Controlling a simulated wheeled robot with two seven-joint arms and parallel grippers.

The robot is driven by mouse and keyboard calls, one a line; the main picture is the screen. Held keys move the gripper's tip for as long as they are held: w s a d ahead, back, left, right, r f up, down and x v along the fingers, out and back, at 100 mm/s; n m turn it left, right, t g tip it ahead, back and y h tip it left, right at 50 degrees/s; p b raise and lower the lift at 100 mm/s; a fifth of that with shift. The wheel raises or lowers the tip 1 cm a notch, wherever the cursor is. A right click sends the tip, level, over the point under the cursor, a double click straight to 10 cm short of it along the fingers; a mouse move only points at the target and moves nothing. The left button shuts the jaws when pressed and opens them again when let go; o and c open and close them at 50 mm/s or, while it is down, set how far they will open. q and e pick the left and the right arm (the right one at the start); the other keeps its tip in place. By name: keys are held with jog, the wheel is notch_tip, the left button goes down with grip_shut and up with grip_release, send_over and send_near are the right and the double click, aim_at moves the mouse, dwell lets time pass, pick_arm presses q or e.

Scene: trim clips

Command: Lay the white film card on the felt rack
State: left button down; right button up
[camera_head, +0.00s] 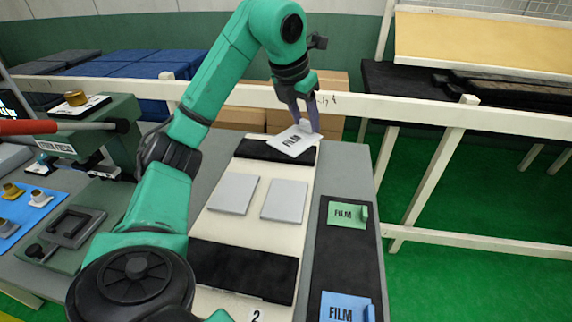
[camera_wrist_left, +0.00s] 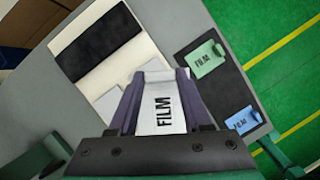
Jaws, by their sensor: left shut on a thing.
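My left gripper (camera_head: 304,120) is shut on the white film card (camera_head: 292,141), marked FILM. It holds the card over the far end of the cream board (camera_head: 248,226), near the board's far black strip. In the left wrist view the card (camera_wrist_left: 160,112) shows between the two fingers. A long dark felt-like strip (camera_head: 345,262), which looks like the felt rack, lies to the right of the board. A green film card (camera_head: 345,214) and a blue film card (camera_head: 340,307) lie on it, with bare felt between them. My right gripper is not in view.
Two grey plates (camera_head: 284,201) lie on the cream board, with a black pad (camera_head: 245,271) nearer. A press-like machine (camera_head: 95,135) and a blue mat (camera_head: 30,205) with small parts stand at left. A white rail (camera_head: 440,112) runs behind the table.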

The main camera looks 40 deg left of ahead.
pick_arm(q)
jog(key=a, duration=0.1)
jog(key=a+n, duration=0.1)
jog(key=a, duration=0.1)
jog(key=shift+s+f+n+y, duration=0.15)
jog(key=shift+s+n+y, duration=0.15)
notch_tip(320, 180, down, 19)
jog(key=b, duration=0.3)
jog(key=shift+d+f, duration=0.15)
jog(key=shift+f, duration=0.05)
jog(key=shift+f+b, duration=0.15)
jog(key=shift+b, duration=0.2)
jog(key=c, duration=0.8)
grip_release()
jog(key=o, duration=0.5)
jog(key=shift+c, duration=0.2)
